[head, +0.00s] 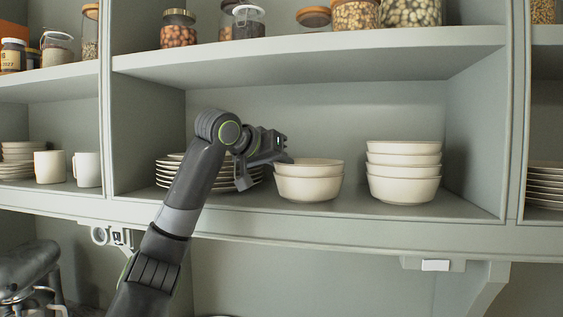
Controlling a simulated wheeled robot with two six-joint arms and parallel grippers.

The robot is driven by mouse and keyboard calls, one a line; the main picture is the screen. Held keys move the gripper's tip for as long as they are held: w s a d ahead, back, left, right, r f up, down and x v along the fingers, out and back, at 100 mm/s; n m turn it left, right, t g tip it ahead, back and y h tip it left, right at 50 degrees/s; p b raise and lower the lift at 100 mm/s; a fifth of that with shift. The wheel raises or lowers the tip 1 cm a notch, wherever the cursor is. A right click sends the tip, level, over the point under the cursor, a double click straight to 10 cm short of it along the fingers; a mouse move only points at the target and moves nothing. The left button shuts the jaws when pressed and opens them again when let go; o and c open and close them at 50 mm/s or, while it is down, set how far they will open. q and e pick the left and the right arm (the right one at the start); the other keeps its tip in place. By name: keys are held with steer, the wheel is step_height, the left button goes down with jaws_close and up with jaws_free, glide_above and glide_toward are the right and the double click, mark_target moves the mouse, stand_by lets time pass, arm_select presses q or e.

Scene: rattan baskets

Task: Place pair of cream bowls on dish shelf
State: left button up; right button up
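Two cream bowls (309,188) are nested upright on the middle shelf (330,212) of the cabinet. My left gripper (266,170) is at the left rim of this pair. Its fingers look spread, one pointing down left of the bowls and the other reaching over the rim. Whether it touches the bowls I cannot tell. A taller stack of cream bowls (403,184) stands to the right on the same shelf. My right gripper is not in view.
A stack of plates (170,174) stands left of the bowls, partly behind my arm. White mugs (87,169) and more plates stand in the left compartment. Jars (179,30) line the shelf above. Another plate stack (545,184) is at the right edge.

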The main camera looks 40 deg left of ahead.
arm_select(q)
steer(key=o, duration=0.5)
steer(key=shift+s, duration=0.1)
steer(key=shift+c, duration=0.2)
steer(key=shift+r, duration=0.1)
steer(key=shift+s, duration=0.35)
steer(key=shift+b+v, duration=1.65)
steer(key=shift+v, duration=4.05)
